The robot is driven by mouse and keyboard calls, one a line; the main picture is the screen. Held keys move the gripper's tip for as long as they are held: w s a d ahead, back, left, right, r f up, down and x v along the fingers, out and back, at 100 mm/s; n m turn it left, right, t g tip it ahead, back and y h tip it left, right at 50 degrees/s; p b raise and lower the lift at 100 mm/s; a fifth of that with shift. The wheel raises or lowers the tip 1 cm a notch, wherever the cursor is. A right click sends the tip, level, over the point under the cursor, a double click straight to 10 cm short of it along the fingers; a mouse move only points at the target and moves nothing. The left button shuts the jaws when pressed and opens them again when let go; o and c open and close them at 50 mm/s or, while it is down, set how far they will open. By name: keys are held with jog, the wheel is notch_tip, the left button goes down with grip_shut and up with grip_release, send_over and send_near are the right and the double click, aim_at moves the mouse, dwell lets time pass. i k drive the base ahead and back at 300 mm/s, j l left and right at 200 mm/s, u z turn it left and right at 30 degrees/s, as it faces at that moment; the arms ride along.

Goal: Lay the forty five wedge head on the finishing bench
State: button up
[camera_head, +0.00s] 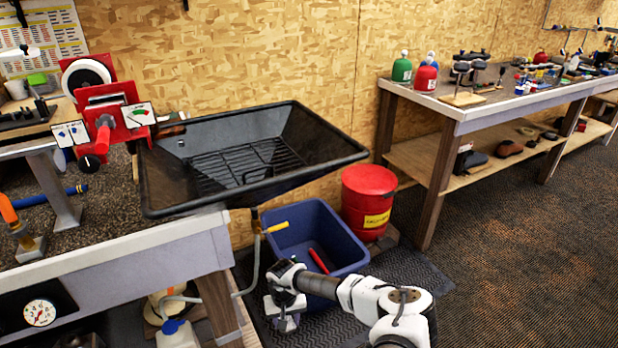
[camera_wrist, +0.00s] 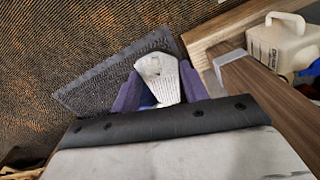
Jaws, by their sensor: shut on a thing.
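A pale grooved metal wedge head (camera_wrist: 158,76) is held between the two purple fingers of my gripper (camera_wrist: 160,92) in the wrist view. No number can be read on it. In the head view my gripper (camera_head: 284,322) hangs low over the floor mat, in front of the blue bin, and the head in it cannot be made out. One workbench (camera_head: 125,260) stands at the left and another (camera_head: 458,108) stands along the wall at the right. No label shows which is the finishing bench.
A black basin (camera_head: 265,195) sits beside the left bench. The blue bin (camera_head: 318,238) and a red can (camera_head: 368,200) stand below it. A bench leg (camera_wrist: 265,95) and a white jug (camera_wrist: 280,42) are close to my gripper. Carpet (camera_head: 510,250) at right is clear.

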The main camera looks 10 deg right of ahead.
aim_at(505, 84)
jog(key=i+l+z, duration=0.15)
jog(key=l+z, duration=0.15)
jog(key=z, duration=0.15)
jog(key=i+l+z, duration=0.15)
jog(key=l+z, duration=0.15)
jog(key=z, duration=0.15)
jog(key=i+l+z, duration=0.2)
jog(key=z, duration=0.25)
jog(key=i+l+z, duration=0.1)
jog(key=i+z, duration=0.15)
jog(key=z, duration=0.25)
jog(key=i+l+z, duration=0.15)
jog(key=i+z, duration=0.15)
jog(key=i, duration=0.15)
jog(key=i+z, duration=0.3)
jog(key=i+u, duration=0.15)
jog(key=i, duration=0.45)
jog(key=i+l+u, duration=0.1)
jog(key=i, duration=0.45)
jog(key=i+u, duration=0.25)
jog(key=i, duration=0.25)
jog(key=i+l+u, duration=0.1)
jog(key=i+u, duration=0.15)
jog(key=i, duration=0.2)
jog(key=i+u, duration=0.35)
jog(key=i+l+u, duration=0.35)
jog(key=i+j, duration=0.1)
